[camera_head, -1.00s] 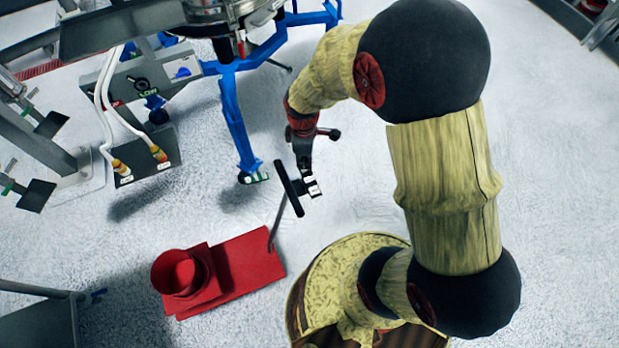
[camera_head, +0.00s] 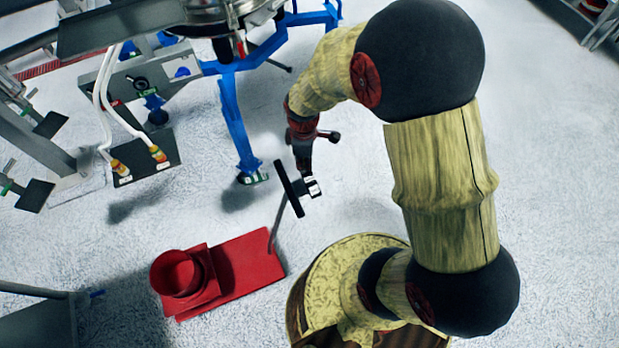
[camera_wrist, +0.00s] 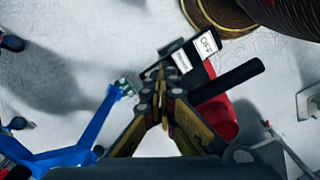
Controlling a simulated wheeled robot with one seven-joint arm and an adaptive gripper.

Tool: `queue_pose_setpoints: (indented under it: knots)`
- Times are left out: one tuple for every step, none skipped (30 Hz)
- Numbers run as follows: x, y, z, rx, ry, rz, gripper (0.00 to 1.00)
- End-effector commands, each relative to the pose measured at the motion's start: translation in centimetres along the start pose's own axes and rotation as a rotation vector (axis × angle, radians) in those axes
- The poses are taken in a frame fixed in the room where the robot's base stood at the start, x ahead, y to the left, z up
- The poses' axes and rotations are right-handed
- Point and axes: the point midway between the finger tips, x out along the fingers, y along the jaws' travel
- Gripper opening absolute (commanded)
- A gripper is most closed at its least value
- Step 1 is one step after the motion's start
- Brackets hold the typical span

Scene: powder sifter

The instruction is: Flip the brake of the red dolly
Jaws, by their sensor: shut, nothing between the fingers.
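The red dolly (camera_head: 248,262) stands on the floor at the lower left, with a red cylinder on its left end. A thin grey rod rises from its right end to a black handle bar (camera_head: 289,188). A black plate with white labels (camera_head: 313,187) sits beside the bar. In the wrist view, one label (camera_wrist: 207,43) seems to read "OFF", and the black bar (camera_wrist: 235,78) extends right. My gripper (camera_head: 304,170) is at the labelled plate, its fingers (camera_wrist: 160,74) shut and empty with the tips close to it. I cannot tell whether they touch.
A blue frame leg (camera_head: 238,125) stands just left of my gripper; its foot shows in the wrist view (camera_wrist: 124,86). The floor to the right of my arm is clear.

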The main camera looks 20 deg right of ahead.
Motion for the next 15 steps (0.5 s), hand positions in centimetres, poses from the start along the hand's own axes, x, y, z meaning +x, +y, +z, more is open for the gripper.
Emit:
queue_pose_setpoints:
  knots:
    - [0.22,-0.11,0.06,0.0,-0.002,-0.003,0.0]
    - [0.26,-0.12,0.07,0.0,-0.002,-0.003,0.0]
    - [0.32,-0.12,0.07,0.0,-0.002,-0.003,0.0]
    - [0.37,-0.12,0.07,0.0,-0.002,-0.003,0.0]
    - [0.41,-0.12,0.07,0.0,-0.002,-0.003,0.0]
    - [0.46,-0.13,0.07,0.0,-0.002,-0.003,0.0]
    - [0.5,-0.12,0.07,0.0,-0.002,-0.003,0.0]
    - [0.54,-0.13,0.07,0.0,-0.002,-0.003,0.0]
    - [0.6,-0.13,0.07,0.0,-0.002,-0.003,0.0]
    - [0.64,-0.12,0.07,0.0,-0.002,-0.003,0.0]
    - [0.68,-0.12,0.07,0.0,-0.002,-0.003,0.0]
    - [0.73,-0.12,0.07,0.0,-0.002,-0.003,0.0]
    - [0.77,-0.12,0.07,0.0,-0.002,-0.003,0.0]
    - [0.81,-0.12,0.07,0.0,-0.002,-0.003,0.0]
    - [0.86,-0.11,0.07,0.0,-0.002,-0.003,0.0]
